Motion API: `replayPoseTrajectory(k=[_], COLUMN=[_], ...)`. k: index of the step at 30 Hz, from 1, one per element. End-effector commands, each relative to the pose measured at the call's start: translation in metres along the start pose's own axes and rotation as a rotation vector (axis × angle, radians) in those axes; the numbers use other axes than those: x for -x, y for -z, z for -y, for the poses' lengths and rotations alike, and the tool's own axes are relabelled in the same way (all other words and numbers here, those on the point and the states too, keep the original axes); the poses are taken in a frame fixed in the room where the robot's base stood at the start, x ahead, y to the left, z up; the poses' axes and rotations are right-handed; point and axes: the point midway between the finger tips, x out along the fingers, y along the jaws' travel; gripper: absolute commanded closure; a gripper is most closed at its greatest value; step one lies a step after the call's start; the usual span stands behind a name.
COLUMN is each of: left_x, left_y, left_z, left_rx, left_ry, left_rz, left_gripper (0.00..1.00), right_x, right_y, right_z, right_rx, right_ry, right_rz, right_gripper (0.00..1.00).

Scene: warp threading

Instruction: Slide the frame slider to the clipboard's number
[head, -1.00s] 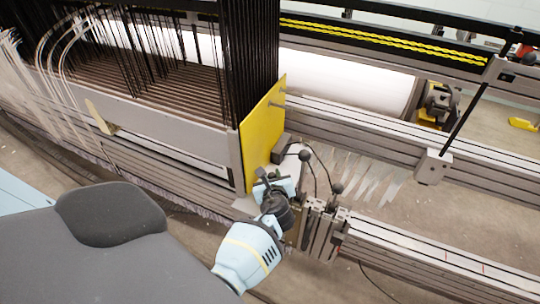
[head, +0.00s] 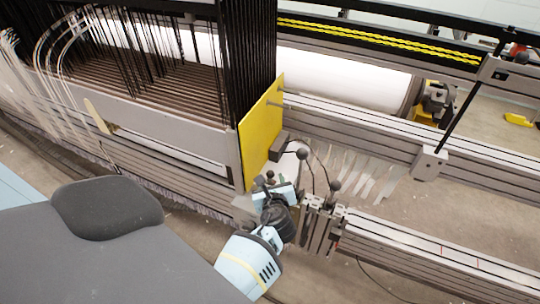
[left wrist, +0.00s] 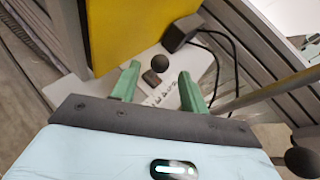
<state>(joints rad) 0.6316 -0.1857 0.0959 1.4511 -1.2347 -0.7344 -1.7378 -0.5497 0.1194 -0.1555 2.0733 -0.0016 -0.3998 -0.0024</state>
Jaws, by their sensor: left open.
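My left gripper (head: 268,187) is open beside the lower edge of the yellow end panel (head: 258,143). In the left wrist view, its two green fingers (left wrist: 157,83) stand apart. A black ball knob (left wrist: 160,63) shows between and just beyond the fingertips, with a small dark block beside it; it looks like the frame slider's handle. Whether the fingers touch it I cannot tell. Beneath lies a pale plate (left wrist: 150,93) with small dark marks, too small to read. I cannot make out the clipboard or its number. My right gripper is not in view.
Two black ball-topped levers (head: 303,153) (head: 334,185) stand right of my left gripper. A dark box (head: 279,146) with a cable sits by the yellow panel. The metal rails (head: 440,255) run right; floor shows between them.

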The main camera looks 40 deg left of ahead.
Motion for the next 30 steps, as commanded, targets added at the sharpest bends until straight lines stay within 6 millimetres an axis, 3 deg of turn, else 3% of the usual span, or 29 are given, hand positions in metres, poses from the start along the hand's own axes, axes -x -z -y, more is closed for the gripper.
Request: replayPoseTrajectory(k=[3, 9, 30], left_x=[0.017, 0.028, 0.028], left_y=[-0.001, -0.001, 0.0], left_z=[0.0, 0.0, 0.0], left_rx=[0.001, 0.0, 0.0], left_ry=[0.001, 0.0, 0.0], left_rz=[0.0, 0.001, 0.0], left_gripper=[0.56, 0.56, 0.56], right_x=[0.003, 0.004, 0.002], right_y=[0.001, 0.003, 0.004], right_z=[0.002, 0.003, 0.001], right_rx=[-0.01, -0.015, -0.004], right_ry=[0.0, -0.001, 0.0], right_rz=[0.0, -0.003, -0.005], right_gripper=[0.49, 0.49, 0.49])
